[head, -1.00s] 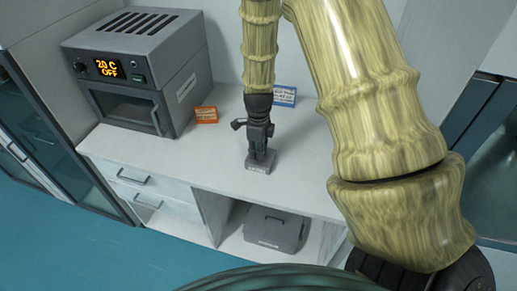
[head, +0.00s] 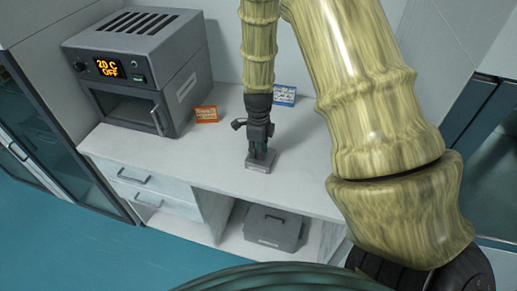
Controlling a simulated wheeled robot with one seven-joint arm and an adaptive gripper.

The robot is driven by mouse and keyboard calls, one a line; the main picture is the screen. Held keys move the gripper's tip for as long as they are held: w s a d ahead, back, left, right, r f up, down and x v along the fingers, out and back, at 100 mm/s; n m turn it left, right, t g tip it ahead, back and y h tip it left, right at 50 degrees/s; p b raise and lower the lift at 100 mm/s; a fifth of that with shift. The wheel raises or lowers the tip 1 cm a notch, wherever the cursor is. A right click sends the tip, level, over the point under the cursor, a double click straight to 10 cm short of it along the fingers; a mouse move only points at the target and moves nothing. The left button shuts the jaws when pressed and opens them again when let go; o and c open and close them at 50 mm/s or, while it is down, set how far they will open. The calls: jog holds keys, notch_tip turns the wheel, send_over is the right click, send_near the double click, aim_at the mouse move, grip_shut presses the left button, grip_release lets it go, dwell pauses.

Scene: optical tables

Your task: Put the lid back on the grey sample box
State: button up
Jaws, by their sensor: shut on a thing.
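The small grey sample box (head: 259,168), with a pale label on its front, stands on the white counter near its front edge. My gripper (head: 259,155) points straight down over it, with its dark fingers at the top of the box. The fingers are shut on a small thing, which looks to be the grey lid. The fingers hide most of it, and I cannot tell lid from box or whether they touch.
A grey oven (head: 140,70) reading "20 C OFF" stands left on the counter (head: 170,150). An orange card (head: 206,114) and a blue card (head: 285,95) stand behind. A larger grey case (head: 272,230) sits on the shelf below. My arm covers the counter's right part.

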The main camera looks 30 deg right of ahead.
jog(key=o, duration=1.6)
jog(key=shift+r, duration=0.1)
jog(key=shift+r+p, duration=3)
jog(key=shift+r, duration=0.4)
jog(key=shift+c, duration=0.5)
grip_shut()
